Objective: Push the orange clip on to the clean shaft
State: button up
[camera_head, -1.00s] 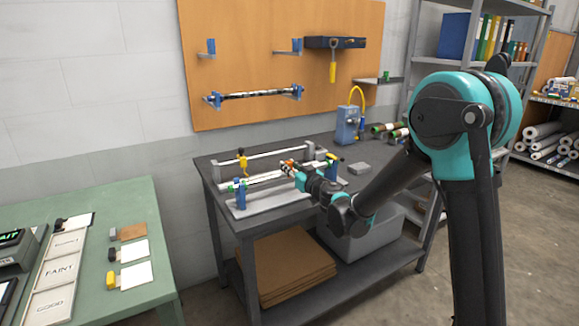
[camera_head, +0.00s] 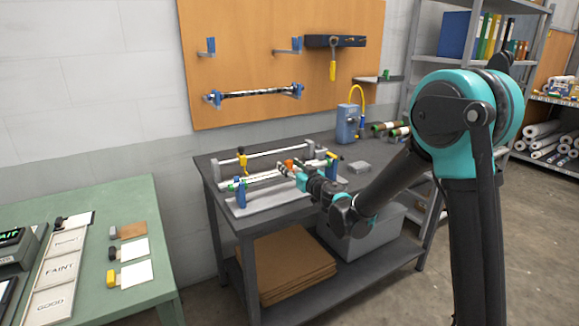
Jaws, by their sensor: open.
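The orange clip (camera_head: 289,164) is small in the head view. It shows at the right part of the pale shaft (camera_head: 262,182) in the bench fixture, just behind my gripper. I cannot tell whether it is seated on the shaft or only against it. My gripper (camera_head: 283,170) is open, its fingertips close to the clip and over the shaft's right part. It hides part of the shaft, and any contact with the clip is too small to make out.
Blue stands (camera_head: 240,193) and yellow-topped handles (camera_head: 242,158) flank the shaft. A grey bar (camera_head: 265,154) runs behind it. A blue device (camera_head: 347,124) stands at the bench's back right. A dark-streaked shaft (camera_head: 255,93) hangs on the orange board.

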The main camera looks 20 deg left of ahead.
jog(key=v, duration=1.1)
jog(key=w+d+m+t+h, duration=0.2)
jog(key=d+m+h, duration=0.3)
jog(key=d, duration=0.9)
jog(key=w+d+m+t+h, duration=0.3)
jog(key=d+h, duration=0.4)
jog(key=d, duration=0.8)
jog(key=s+d+f+m+g+h, duration=0.2)
jog(key=s+d+f+g, duration=0.15)
jog(key=d+f, duration=0.2)
jog(key=s+d+f+m+g+h, duration=0.1)
jog(key=s+d+f+g+h, duration=0.1)
jog(key=s+d+f, duration=0.4)
jog(key=s+d+f+g+y, duration=0.1)
jog(key=s+f+g, duration=0.2)
jog(key=s, duration=0.5)
jog(key=s+f+n+g+y, duration=0.1)
jog(key=s+f+g, duration=0.3)
jog(key=s, duration=0.4)
jog(key=shift+d+f, duration=0.2)
jog(key=shift+d, duration=0.2)
